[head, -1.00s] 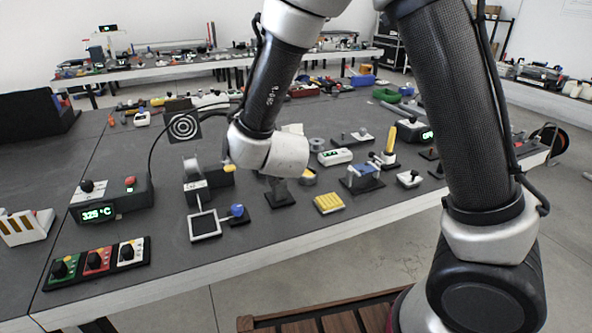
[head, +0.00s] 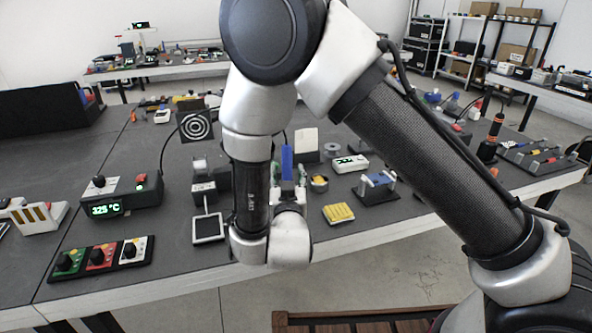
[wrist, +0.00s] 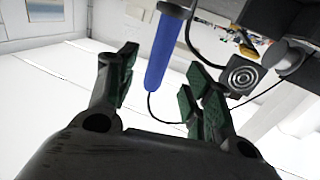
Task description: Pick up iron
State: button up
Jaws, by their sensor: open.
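The iron (wrist: 168,45) has a long blue handle in the wrist view, tilted, with a dark end at the top. Its blue handle (head: 287,160) also stands upright in the head view, just behind my wrist. My gripper (wrist: 160,80) is open, with its dark green finger pads on either side of the handle's lower end in the picture. I cannot tell whether any pad touches it. My forearm and wrist hide the iron's lower part and its holder in the head view.
A black control box (head: 120,198) with a green "325 °C" display stands to the left. A target plate (head: 195,126), a yellow sponge-like block (head: 339,213) and a blue-topped fixture (head: 377,187) are nearby. The workbench's front edge runs below my wrist.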

aim_at(287, 166)
jog(key=w, duration=0.7)
jog(key=shift+w+f, duration=0.2)
jog(key=c, duration=1.1)
